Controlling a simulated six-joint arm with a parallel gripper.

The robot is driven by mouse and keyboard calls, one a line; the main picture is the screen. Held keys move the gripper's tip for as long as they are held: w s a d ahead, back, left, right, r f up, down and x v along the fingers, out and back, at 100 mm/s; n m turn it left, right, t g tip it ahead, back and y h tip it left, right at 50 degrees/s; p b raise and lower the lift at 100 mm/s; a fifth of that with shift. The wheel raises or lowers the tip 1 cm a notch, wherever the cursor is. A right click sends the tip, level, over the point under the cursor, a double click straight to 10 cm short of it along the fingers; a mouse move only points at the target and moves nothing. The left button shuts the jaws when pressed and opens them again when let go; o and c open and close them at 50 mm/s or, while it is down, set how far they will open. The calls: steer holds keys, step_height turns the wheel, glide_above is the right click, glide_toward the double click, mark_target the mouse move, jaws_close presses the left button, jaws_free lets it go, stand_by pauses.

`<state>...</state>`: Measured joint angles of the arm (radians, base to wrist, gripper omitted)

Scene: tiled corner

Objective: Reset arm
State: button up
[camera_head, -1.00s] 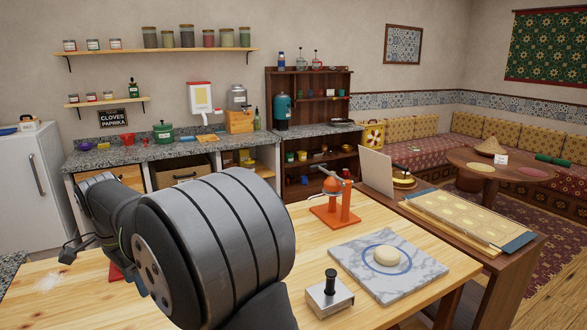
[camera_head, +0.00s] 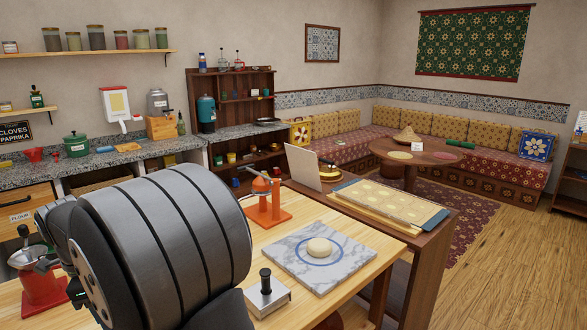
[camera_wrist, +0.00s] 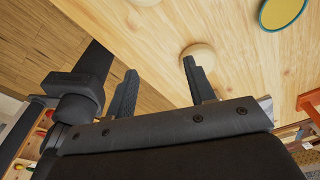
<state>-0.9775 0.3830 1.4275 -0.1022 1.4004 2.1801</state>
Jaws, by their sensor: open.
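My arm fills the lower left of the head view, with its large dark segment over the wooden worktop (camera_head: 262,236). My gripper (camera_wrist: 160,66) shows in the wrist view as two dark fingers spread apart, with nothing between them. A pale round piece (camera_wrist: 200,50) appears just past the right fingertip, against a light wood surface; I cannot tell how far away it is. In the head view a pale dough ball (camera_head: 319,246) rests on a marble board (camera_head: 290,269) inside a blue ring, clear of my arm.
An orange press (camera_head: 266,205) and a metal block with a black knob (camera_head: 266,295) stand close to my arm's right. A red grinder (camera_head: 40,287) stands at its left. A side table with a patterned tray (camera_head: 385,205) lies right. Open floor lies far right.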

steer(key=shift+s+a+f, duration=0.35)
steer(key=shift+a+f, duration=0.05)
steer(key=shift+a, duration=0.25)
steer(key=shift+s+a+f, duration=0.35)
steer(key=shift+a+f, duration=0.05)
steer(key=shift+a, duration=0.2)
steer(key=o, duration=1.1)
steer(key=w+a+f+n+t+y, duration=0.25)
steer(key=f+n+y, duration=0.35)
steer(key=n, duration=0.4)
steer(key=w+d+n+t+y, duration=0.3)
steer(key=n+t+y, duration=0.25)
steer(key=n, duration=0.85)
steer(key=x, duration=1)
steer(key=shift+s+f, duration=0.2)
steer(key=shift+f, duration=0.05)
steer(key=shift+d, duration=0.15)
steer(key=v, duration=0.9)
steer(key=shift+s+d+r, duration=0.15)
steer(key=shift+s+d, duration=0.1)
steer(key=shift+s, duration=0.05)
